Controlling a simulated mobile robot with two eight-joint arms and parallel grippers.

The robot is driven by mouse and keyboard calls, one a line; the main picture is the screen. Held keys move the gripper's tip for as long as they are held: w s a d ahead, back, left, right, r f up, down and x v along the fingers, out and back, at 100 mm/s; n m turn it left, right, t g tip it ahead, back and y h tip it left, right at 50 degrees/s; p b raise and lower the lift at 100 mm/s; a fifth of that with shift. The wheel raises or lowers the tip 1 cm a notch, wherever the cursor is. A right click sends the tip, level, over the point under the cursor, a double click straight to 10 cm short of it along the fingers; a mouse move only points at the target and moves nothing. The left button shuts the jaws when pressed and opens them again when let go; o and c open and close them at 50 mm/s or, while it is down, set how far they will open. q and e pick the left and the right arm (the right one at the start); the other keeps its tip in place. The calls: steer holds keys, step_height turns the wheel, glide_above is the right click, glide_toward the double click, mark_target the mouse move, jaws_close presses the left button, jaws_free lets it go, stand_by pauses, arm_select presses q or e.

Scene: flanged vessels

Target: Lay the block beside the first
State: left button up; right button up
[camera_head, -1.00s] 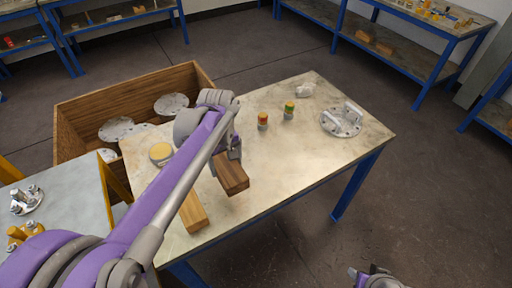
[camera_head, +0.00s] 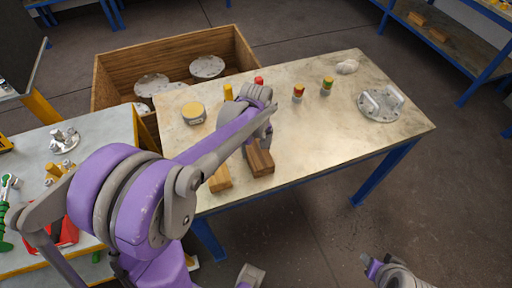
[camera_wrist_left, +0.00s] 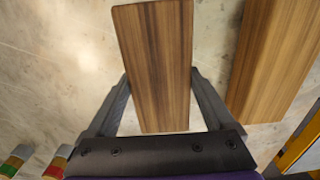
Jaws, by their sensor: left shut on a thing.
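A dark brown wooden block (camera_head: 260,158) is held by my left gripper (camera_head: 257,140), which is shut on it at the front part of the table (camera_head: 330,130). In the left wrist view the block (camera_wrist_left: 155,60) sits between the two fingertips. A lighter wooden block (camera_head: 220,179), the first one, lies on the table just left of it. In the wrist view the first block (camera_wrist_left: 278,60) is on the right, with a narrow gap between them. Whether the held block touches the table is hard to tell. My right gripper (camera_head: 373,268) is at the lower right, away from the table; its fingers are unclear.
A yellow-topped tin (camera_head: 193,112) and several small coloured cylinders (camera_head: 298,93) stand behind the blocks. A flanged part (camera_head: 380,104) with handles is at the right. A wooden crate (camera_head: 120,62) with metal discs stands behind left. The table's middle right is clear.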

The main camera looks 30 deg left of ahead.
mark_target(256, 148)
arm_select(q)
steer(key=o, duration=1.4)
steer(key=shift+f, duration=0.1)
steer(key=shift+o, duration=0.2)
step_height(256, 148, up, 12)
steer(key=p, duration=0.1)
steer(key=s+d+m, duration=0.1)
steer(key=s, duration=0.1)
steer(key=s+d+f+m+t, duration=0.1)
steer(key=s+m, duration=0.1)
steer(key=s, duration=0.1)
steer(key=s+d+m+t, duration=0.1)
steer(key=s, duration=0.1)
steer(key=shift+s+d+f, duration=0.25)
steer(key=shift+s+d, duration=0.15)
steer(key=s+d+f+m+t, duration=0.3)
steer(key=s+f+m, duration=0.3)
steer(key=s, duration=0.2)
steer(key=shift+s, duration=0.35)
